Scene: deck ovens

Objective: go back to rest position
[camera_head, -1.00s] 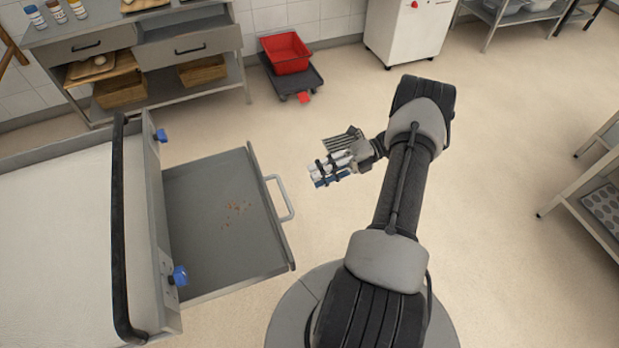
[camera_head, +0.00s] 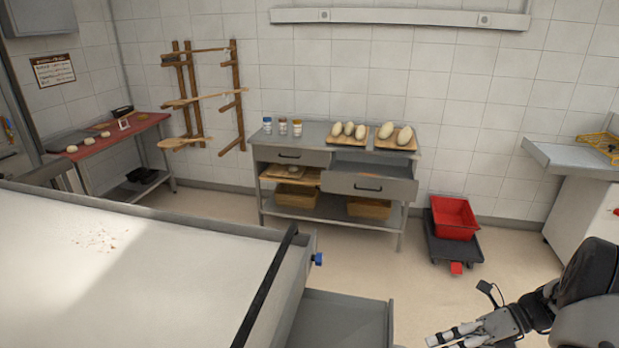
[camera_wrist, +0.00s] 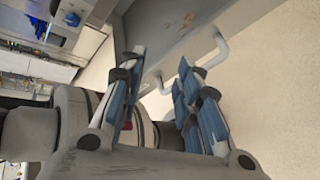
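My gripper (camera_head: 470,335) shows at the lower right of the head view, beside the open grey drawer (camera_head: 345,318). In the wrist view my gripper (camera_wrist: 160,95) has its blue-padded fingers apart, with nothing between them. The drawer also shows at the top of the wrist view (camera_wrist: 165,30), with its pale handle (camera_wrist: 205,60) beyond the fingertips. The handle and the fingers look apart. The lower part of the drawer is cut off in the head view.
A large pale-topped unit (camera_head: 150,270) with a black bar fills the lower left. A grey workbench (camera_head: 330,165) with dough on boards stands at the wall. A red crate (camera_head: 453,217) sits on a dark dolly (camera_head: 455,252). Floor between bench and drawer is clear.

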